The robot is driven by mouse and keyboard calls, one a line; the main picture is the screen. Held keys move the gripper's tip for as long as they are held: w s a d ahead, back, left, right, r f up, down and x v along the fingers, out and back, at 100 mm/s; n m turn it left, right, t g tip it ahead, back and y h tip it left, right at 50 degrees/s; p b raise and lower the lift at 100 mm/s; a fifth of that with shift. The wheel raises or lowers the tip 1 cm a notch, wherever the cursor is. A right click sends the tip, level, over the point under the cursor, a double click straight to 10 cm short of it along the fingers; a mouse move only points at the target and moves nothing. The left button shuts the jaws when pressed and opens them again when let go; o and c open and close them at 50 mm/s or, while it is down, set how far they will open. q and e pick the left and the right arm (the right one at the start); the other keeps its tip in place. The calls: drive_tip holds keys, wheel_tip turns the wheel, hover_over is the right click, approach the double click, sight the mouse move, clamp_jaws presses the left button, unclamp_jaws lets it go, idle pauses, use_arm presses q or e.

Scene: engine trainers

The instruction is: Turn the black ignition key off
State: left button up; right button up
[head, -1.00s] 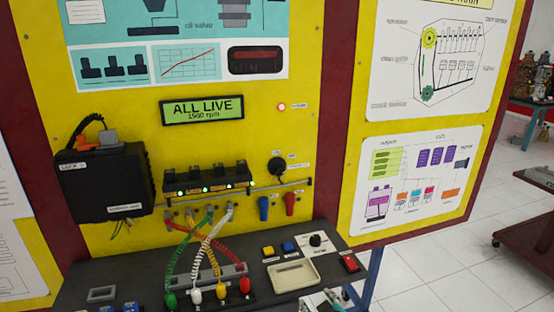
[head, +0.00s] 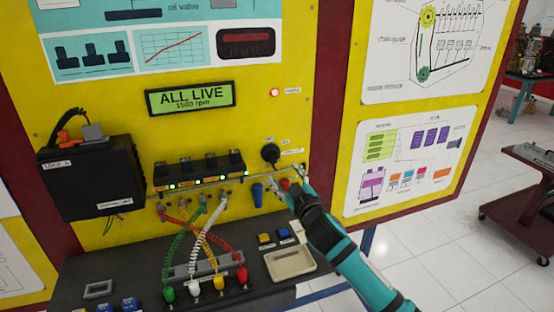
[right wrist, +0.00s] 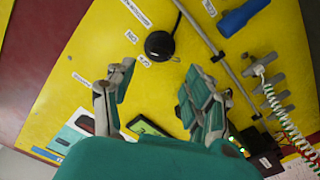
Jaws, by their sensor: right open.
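The black ignition key (head: 270,153) sits on its round switch on the yellow panel, right of the lit coil row. It also shows in the right wrist view (right wrist: 160,45), just beyond the fingertips. My right gripper (head: 290,178) is open and empty, below and right of the key in the head view. In the right wrist view its two fingers (right wrist: 160,74) are spread apart, with the key ahead of the gap and not touched. The key's exact turn angle is too small to tell. My left gripper is not in view.
The display (head: 190,97) reads ALL LIVE, 1500 rpm, and a red lamp (head: 275,92) is lit. A blue handle (head: 257,195) hangs below the key beside a metal rail. A bench with coiled leads and a tray (head: 290,263) lies below. A black box (head: 90,178) is at left.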

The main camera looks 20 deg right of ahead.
sight(276, 162)
drive_tip(key=w+p, duration=0.1)
drive_tip(key=w, duration=0.7)
drive_tip(key=shift+a, duration=0.15)
clamp_jaws()
drive_tip(key=shift+n, duration=0.4)
drive_tip(key=n+p, duration=0.1)
drive_tip(key=n, duration=0.4)
drive_tip(key=shift+n, duration=0.3)
drive_tip(key=n+p, duration=0.1)
drive_tip(key=n, duration=0.4)
drive_tip(key=shift+f, duration=0.1)
drive_tip(key=shift+n, duration=0.4)
